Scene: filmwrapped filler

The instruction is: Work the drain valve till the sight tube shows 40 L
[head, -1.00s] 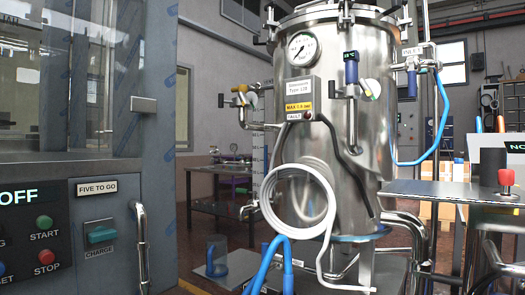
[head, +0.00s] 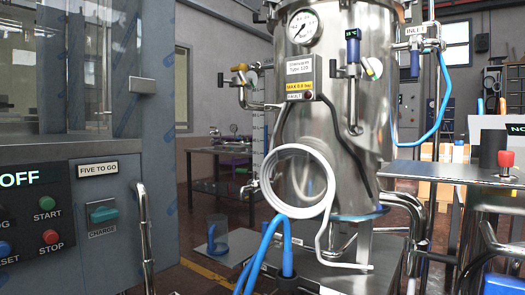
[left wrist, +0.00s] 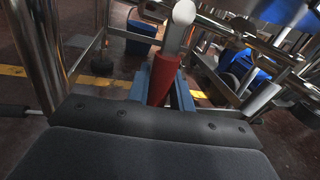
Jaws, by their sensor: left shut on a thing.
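The steel vessel (head: 330,130) stands in the middle of the head view, with a round dial (head: 303,27) on its front. A thin upright sight tube with a marked scale (head: 257,150) runs down its left side; its level is too small to read. In the left wrist view a red handle (left wrist: 161,82) on a pale metal lever lies between the fingers of my left gripper (left wrist: 162,88), which is shut on it. I cannot tell whether this is the drain valve's handle. The head view does not show that handle or my left gripper. My right gripper is in neither view.
A control cabinet (head: 75,170) with a CHARGE switch fills the left. A coiled white hose (head: 298,190) and blue hoses (head: 262,250) hang before the vessel. A metal table (head: 455,173) with a red mushroom button (head: 505,163) stands at right. Steel pipes crowd the left wrist view.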

